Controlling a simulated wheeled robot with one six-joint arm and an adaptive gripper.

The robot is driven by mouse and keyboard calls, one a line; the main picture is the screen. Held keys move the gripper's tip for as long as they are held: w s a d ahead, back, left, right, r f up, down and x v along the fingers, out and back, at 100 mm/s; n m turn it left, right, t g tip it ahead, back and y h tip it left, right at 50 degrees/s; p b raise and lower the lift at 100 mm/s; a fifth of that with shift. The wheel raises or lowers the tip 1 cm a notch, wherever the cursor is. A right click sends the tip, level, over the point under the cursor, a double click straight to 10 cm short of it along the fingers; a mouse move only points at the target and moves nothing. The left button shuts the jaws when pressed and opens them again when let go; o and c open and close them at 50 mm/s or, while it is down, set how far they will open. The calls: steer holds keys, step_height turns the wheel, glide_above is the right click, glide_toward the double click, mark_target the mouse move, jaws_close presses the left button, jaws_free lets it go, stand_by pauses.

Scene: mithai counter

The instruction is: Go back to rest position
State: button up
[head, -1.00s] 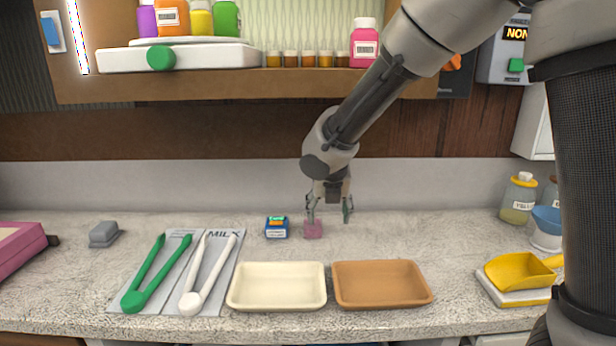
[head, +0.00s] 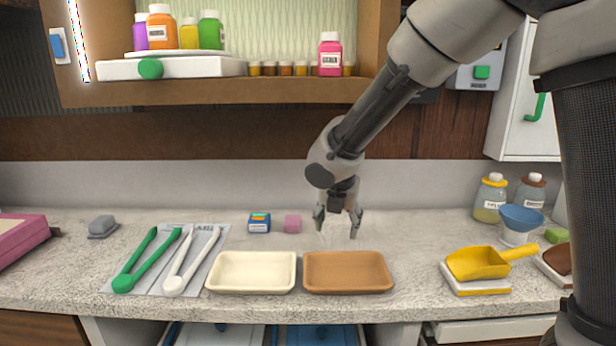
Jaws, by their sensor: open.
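My gripper (head: 338,226) hangs from the arm with its fingers pointing down, above the counter just behind the brown tray. It is open, and nothing shows between its fingers. A small pink cube (head: 292,223) sits on the counter to the left of the gripper, apart from it. A small blue box with a coloured top (head: 260,224) stands left of the cube.
A cream tray (head: 215,282) and a brown tray (head: 347,284) lie in front. Green tongs (head: 137,268) and white tongs (head: 188,268) lie at left. A yellow scoop (head: 478,263) and jars (head: 490,200) stand at right. A loaded shelf (head: 240,92) hangs above.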

steer(key=s+d+m, duration=0.1)
steer(key=m, duration=0.1)
steer(key=s+d+m+g, duration=0.1)
steer(key=s+d+m, duration=0.1)
steer(key=m, duration=0.1)
steer(key=s+d+f+m+h, duration=0.1)
steer(key=m, duration=0.1)
steer(key=shift+s+d+f+m+g, duration=0.1)
steer(key=shift+s+d+m+g, duration=0.05)
steer(key=shift+s+m+g, duration=0.15)
steer(key=s+d+r+m, duration=0.4)
steer(key=s+d+m, duration=0.3)
steer(key=d+m, duration=0.1)
steer(key=s+d+r+m+t+y, duration=0.1)
steer(key=s+d+r+m, duration=0.3)
steer(key=s+d+m, duration=0.3)
steer(key=s+d+r+m, duration=0.4)
steer(key=s+d+m, duration=0.3)
steer(key=d+m, duration=0.2)
steer(key=shift+d+r+m+t, duration=0.3)
steer(key=shift+d+r+t, duration=0.1)
steer(key=shift+d, duration=0.05)
steer(key=shift+o, duration=0.5)
steer(key=shift+a, duration=0.1)
